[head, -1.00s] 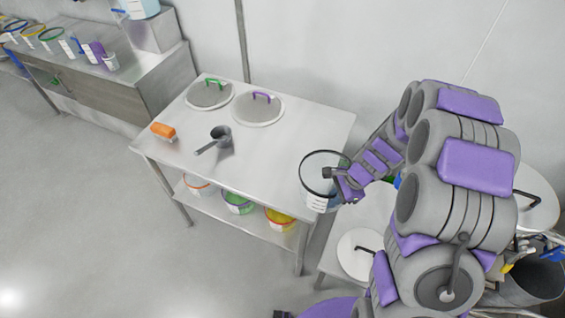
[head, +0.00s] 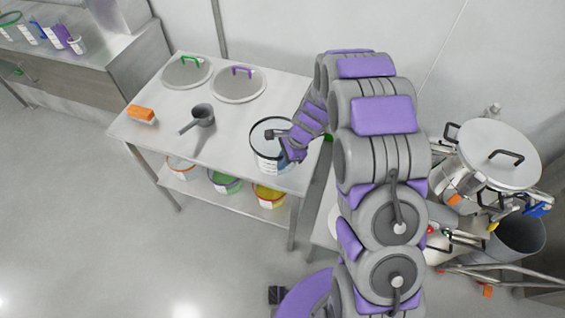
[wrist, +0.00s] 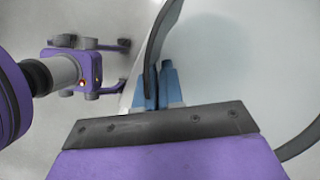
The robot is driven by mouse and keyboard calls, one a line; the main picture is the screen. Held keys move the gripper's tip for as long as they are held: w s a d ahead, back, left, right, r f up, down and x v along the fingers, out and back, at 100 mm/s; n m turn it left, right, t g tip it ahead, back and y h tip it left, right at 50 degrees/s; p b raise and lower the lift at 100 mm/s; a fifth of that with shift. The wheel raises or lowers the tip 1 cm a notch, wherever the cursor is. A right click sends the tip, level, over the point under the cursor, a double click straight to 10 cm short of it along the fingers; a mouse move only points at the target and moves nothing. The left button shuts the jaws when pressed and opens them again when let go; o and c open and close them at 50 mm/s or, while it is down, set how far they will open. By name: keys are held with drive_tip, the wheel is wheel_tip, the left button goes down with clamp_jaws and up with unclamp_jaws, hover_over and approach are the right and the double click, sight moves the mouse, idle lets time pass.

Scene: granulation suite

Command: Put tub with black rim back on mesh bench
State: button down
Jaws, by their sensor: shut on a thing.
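The tub with the black rim (head: 268,160) is a clear, round tub with a white label. My gripper (head: 278,136) is shut on its rim at the right side. In the wrist view the blue fingertips (wrist: 160,85) pinch the dark rim (wrist: 152,60), and the pale inside of the tub shows to the right. The tub is roughly upright over the right part of a steel table's top (head: 170,110). I cannot tell whether it touches the top. No surface that is clearly mesh shows in these views.
On the table are two round lids, green-handled (head: 186,72) and purple-handled (head: 237,86), a grey scoop (head: 202,117) and an orange-handled brush (head: 141,113). Several tubs (head: 224,182) stand on its lower shelf. A steel vessel (head: 490,160) stands right. A bench with tubs (head: 60,60) is far left.

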drive_tip(key=shift+d+f, duration=0.1)
drive_tip(key=shift+d, duration=0.7)
drive_tip(key=c, duration=1.5)
unclamp_jaws()
drive_tip(key=shift+o, duration=1.2)
drive_tip(key=shift+a, duration=0.4)
drive_tip(key=shift+a+f, duration=0.1)
drive_tip(key=shift+a, duration=0.1)
drive_tip(key=p+v, duration=0.2)
drive_tip(key=v, duration=1)
drive_tip(key=shift+d, duration=0.35)
drive_tip(key=s+d+r+n+h, duration=0.25)
drive_tip(key=s+r+n, duration=0.45)
drive_tip(key=s+r, duration=0.8)
drive_tip(key=s+d+n+h, duration=0.1)
drive_tip(key=s+d+n, duration=0.2)
drive_tip(key=s, duration=0.7)
drive_tip(key=s+d+r+n+g+h, duration=0.1)
drive_tip(key=s+n, duration=0.3)
drive_tip(key=s, duration=0.6)
drive_tip(key=shift+s+d+r+n, duration=0.15)
drive_tip(key=shift+d+r+n, duration=0.15)
drive_tip(key=shift+d, duration=0.55)
